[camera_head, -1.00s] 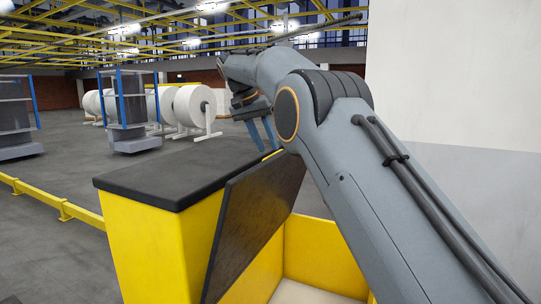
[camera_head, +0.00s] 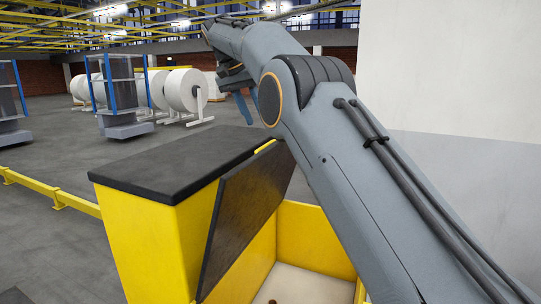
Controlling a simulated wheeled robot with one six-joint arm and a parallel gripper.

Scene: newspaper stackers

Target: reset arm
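My arm reaches up from the lower right and bends over toward the far left. My gripper (camera_head: 246,98) hangs beyond the elbow, above and behind the black-topped yellow cabinet. Its blue fingers point down and are partly hidden by my own arm. No object shows in them, but the gap between them cannot be made out.
A yellow cabinet (camera_head: 150,238) with a black top (camera_head: 185,160) stands just ahead, its dark panel (camera_head: 240,220) tilted above an open yellow bin (camera_head: 312,238). A low yellow rail (camera_head: 60,197), blue-posted racks (camera_head: 120,95) and white paper rolls (camera_head: 185,90) lie beyond. A pale wall (camera_head: 460,80) closes the right.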

